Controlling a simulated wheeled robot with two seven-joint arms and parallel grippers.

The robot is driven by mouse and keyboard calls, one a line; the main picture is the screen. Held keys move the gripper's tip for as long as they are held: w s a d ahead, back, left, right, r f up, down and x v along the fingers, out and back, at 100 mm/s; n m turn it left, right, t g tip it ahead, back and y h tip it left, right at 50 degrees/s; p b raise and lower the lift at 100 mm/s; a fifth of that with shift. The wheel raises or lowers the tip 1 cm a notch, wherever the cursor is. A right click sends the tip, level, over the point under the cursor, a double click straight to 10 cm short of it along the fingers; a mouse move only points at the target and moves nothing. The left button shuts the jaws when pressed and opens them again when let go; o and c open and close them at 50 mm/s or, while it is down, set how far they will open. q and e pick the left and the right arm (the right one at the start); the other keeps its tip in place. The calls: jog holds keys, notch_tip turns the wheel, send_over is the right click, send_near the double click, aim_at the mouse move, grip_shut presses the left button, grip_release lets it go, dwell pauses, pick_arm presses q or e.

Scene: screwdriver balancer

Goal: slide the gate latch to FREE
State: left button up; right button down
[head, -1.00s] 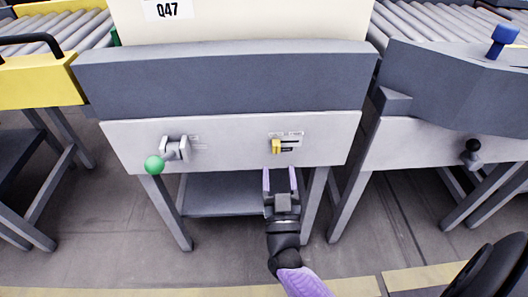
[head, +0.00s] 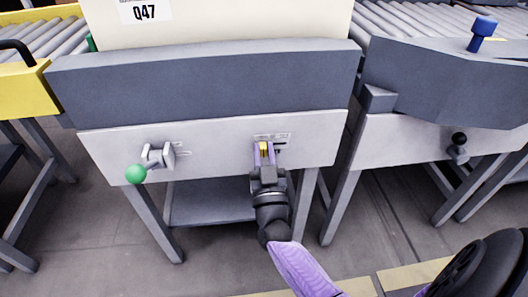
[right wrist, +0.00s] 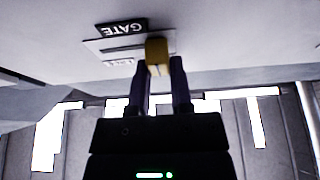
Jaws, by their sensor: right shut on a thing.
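The gate latch is a small yellow knob (head: 265,148) on the light grey front panel (head: 215,145) of the middle stand. In the right wrist view the yellow knob (right wrist: 157,52) sits at one end of a slotted plate (right wrist: 122,46), beside a dark label reading GATE (right wrist: 122,28). My right gripper (head: 264,155) is at the knob, with its fingers shut on it from either side; the fingers also show in the right wrist view (right wrist: 158,78). The small lettering on the plate is not readable. My left gripper is not in view.
A lever with a green ball (head: 136,174) sticks out at the left of the same panel. A neighbouring stand at right carries a black knob (head: 459,139) and a blue knob (head: 485,26). A yellow stand (head: 22,90) is at left.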

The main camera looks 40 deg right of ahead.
aim_at(285, 136)
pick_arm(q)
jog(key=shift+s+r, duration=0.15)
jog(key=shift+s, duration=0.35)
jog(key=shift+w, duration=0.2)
pick_arm(e)
jog(key=shift+f, duration=0.1)
jog(key=s+d, duration=0.1)
jog(key=s+d+p, duration=0.1)
jog(key=d, duration=0.1)
jog(key=shift+d, duration=0.2)
jog(key=shift+s+d, duration=0.25)
jog(key=shift+d, duration=0.1)
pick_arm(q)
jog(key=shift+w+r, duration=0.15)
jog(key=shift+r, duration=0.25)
pick_arm(e)
jog(key=c, duration=0.5)
grip_release()
jog(key=shift+s+d, duration=0.1)
